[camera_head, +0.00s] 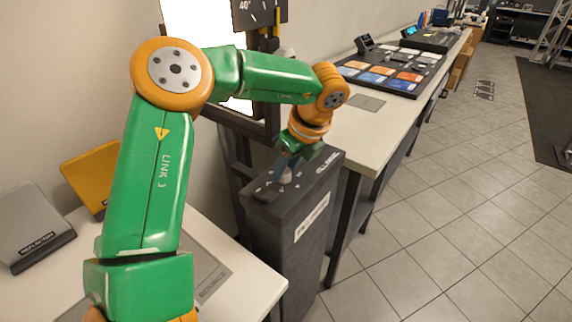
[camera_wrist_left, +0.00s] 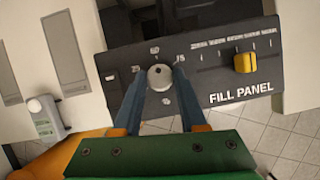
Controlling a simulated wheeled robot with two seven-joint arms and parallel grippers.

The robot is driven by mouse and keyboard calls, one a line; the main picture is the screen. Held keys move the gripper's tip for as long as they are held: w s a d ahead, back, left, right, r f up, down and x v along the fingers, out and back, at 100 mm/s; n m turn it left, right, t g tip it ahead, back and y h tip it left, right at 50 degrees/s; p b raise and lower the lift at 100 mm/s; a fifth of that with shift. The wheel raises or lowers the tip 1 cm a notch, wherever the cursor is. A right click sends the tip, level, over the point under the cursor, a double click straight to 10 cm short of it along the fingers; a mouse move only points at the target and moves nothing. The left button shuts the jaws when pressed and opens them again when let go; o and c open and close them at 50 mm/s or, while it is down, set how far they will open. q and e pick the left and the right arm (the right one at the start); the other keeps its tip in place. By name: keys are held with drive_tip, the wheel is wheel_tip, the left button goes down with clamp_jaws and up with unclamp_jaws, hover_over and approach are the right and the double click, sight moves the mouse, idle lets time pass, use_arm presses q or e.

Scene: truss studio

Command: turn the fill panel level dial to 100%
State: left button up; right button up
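The fill panel (camera_head: 312,168) is the sloped top of a dark grey cabinet in the head view; it also shows in the left wrist view (camera_wrist_left: 130,55), lettered FILL PANEL. Its level dial (camera_wrist_left: 160,77) is a round pale knob with a ring of small marks, in the panel's left part. My left gripper (camera_wrist_left: 159,72) has one blue finger on each side of the knob, and both tips appear to touch it. In the head view my left gripper (camera_head: 285,170) reaches down onto the panel. The dial's pointer is too small to read. My right gripper is not in view.
A yellow slider knob (camera_wrist_left: 245,63) with a row of marks sits right of the dial. A long pale counter (camera_head: 375,125) with a board of coloured tiles (camera_head: 385,77) runs behind. A near table (camera_head: 240,275) stands at left.

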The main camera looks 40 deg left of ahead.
use_arm(q)
clamp_jaws()
